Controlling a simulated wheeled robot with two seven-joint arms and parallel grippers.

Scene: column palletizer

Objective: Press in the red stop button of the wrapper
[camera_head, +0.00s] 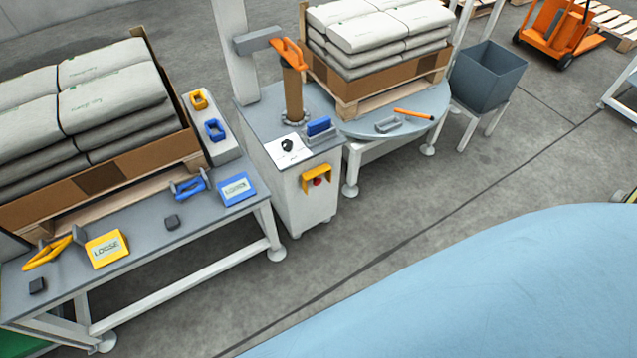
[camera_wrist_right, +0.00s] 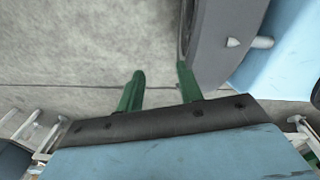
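The red stop button (camera_head: 317,182) is small and sits on the front face of the wrapper's grey cabinet (camera_head: 304,208), in the head view. A yellow guard (camera_head: 317,174) covers it from above and at the sides, so only part of the button shows. I cannot tell how far in the button is. My right gripper (camera_wrist_right: 160,82) shows only in the right wrist view. Its two green fingers are apart with nothing between them, over bare grey floor. It is apart from the wrapper, which does not show in that view. My left gripper is in no view.
The cabinet top holds a dial on a white plate (camera_head: 289,147) and a blue block (camera_head: 319,126). A round turntable (camera_head: 436,107) with a sack-loaded pallet stands to its right. A grey table (camera_head: 140,229) with yellow and blue items stands left. The floor (camera_head: 400,215) before the cabinet is clear.

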